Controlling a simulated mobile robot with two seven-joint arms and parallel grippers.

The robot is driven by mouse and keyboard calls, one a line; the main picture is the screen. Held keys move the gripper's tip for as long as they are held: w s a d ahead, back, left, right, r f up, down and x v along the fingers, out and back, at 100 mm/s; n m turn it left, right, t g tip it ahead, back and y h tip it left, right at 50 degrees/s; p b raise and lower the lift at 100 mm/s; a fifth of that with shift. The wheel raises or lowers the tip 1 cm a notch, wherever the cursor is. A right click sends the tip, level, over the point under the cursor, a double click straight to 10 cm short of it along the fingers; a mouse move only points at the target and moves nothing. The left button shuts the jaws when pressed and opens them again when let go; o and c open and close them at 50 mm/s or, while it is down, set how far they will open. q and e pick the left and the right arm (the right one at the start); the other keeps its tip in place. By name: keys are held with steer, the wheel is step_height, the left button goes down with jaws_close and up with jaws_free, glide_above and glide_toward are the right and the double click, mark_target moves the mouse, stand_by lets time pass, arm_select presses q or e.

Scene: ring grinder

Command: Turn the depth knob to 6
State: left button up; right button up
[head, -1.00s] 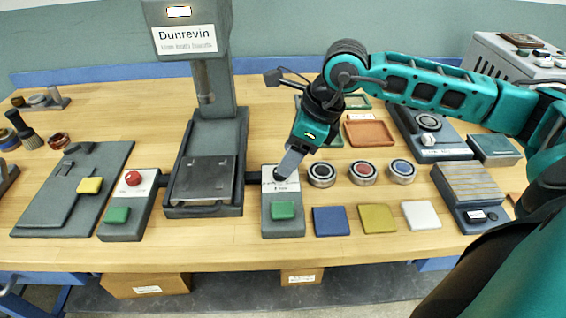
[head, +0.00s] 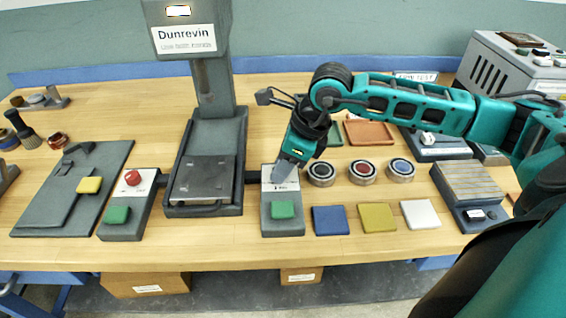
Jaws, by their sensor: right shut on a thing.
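The control box with a white dial plate (head: 282,186) and a green button (head: 283,209) stands just right of the grinder, in the middle of the table. My right gripper (head: 282,174) points down onto the dial plate and is shut on the depth knob, which its fingers hide. The dial's marks are too small and too covered to read. The grinder (head: 213,130) carries a "Dunrevin" sign (head: 184,40) and has a grey plate at its base. My left gripper is not in view.
Several ring parts (head: 362,172) stand right of the control box. Blue (head: 330,220), yellow (head: 377,217) and white (head: 420,214) pads lie in front of them. Another box with a red button (head: 132,178) stands left of the grinder.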

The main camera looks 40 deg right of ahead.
steer(key=c, duration=0.4)
steer(key=n+g+y+b, duration=0.1)
steer(key=n+b, duration=0.1)
steer(key=n, duration=0.1)
steer(key=shift+w+f+b, duration=0.1)
steer(key=shift+b, duration=0.25)
steer(key=n+b, duration=0.1)
steer(key=n, duration=0.1)
steer(key=n+g+b, duration=0.1)
steer(key=n, duration=0.2)
steer(key=shift+w+d+g+y, duration=0.1)
steer(key=shift+w+g+y, duration=0.05)
steer(key=shift+g+y, duration=0.15)
steer(key=shift+n+b, duration=0.3)
steer(key=shift+b, duration=0.05)
steer(key=shift+n+g+b, duration=0.45)
steer(key=shift+n+g, duration=0.05)
steer(key=shift+n, duration=0.5)
steer(key=shift+n+g, duration=0.3)
steer(key=shift+n, duration=0.2)
